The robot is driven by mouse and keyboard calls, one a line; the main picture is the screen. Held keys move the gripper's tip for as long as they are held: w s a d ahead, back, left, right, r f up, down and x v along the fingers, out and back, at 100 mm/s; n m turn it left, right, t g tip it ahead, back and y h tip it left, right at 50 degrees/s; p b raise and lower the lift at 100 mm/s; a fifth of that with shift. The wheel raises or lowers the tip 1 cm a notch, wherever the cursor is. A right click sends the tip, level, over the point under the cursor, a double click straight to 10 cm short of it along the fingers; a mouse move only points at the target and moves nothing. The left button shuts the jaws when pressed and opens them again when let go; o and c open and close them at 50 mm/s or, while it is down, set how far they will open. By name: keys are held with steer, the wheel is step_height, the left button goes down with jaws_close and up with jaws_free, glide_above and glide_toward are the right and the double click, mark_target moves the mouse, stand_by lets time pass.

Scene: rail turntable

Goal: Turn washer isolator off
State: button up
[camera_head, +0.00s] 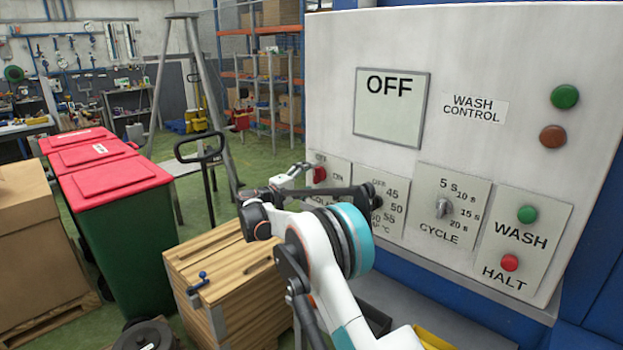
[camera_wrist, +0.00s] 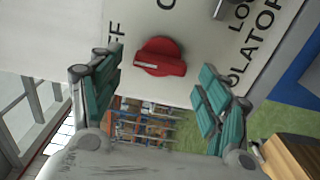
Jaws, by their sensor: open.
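The washer isolator is a red rotary knob (camera_head: 319,173) at the left end of the white wash control panel (camera_head: 465,50). In the wrist view the red knob (camera_wrist: 160,57) faces me. Its raised bar runs roughly left to right in the picture. Part of an OFF label shows left of it, with part of the word ISOLATOR to the right. My gripper (camera_wrist: 161,66) is open, with its green-padded fingers on either side of the knob in the picture and nothing between them. In the head view my gripper (camera_head: 298,180) is beside the knob; contact cannot be told.
The panel display (camera_head: 392,107) reads OFF. A temperature dial (camera_head: 376,203), partly behind my arm, and a cycle dial (camera_head: 442,208) sit to the right, then the green wash (camera_head: 527,214) and red halt (camera_head: 510,263) buttons. A wooden crate (camera_head: 230,285) and red-lidded bins (camera_head: 110,190) stand left.

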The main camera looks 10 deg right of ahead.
steer(key=v, duration=1)
steer(key=s+d+r+m+g+y, duration=0.1)
steer(key=s+d+r+y, duration=0.2)
steer(key=s, duration=0.4)
steer(key=s+d+r+m+g+y, duration=0.1)
steer(key=s+d+r+y, duration=0.15)
steer(key=s+d, duration=0.45)
steer(key=s+d+r+m+g+y, duration=0.1)
steer(key=s+d+r+g+y, duration=0.2)
steer(key=s, duration=0.5)
steer(key=s+a+f+m+y, duration=0.1)
steer(key=s+f+m+y, duration=0.1)
steer(key=s, duration=1.4)
steer(key=s+a+f+m+t+y, duration=0.1)
steer(key=s+f+y, duration=0.3)
steer(key=s, duration=1.2)
step_height(320, 180, down, 3)
steer(key=shift+a+f+m+t, duration=0.1)
steer(key=shift+a+m+t, duration=0.2)
steer(key=shift+a+m, duration=0.35)
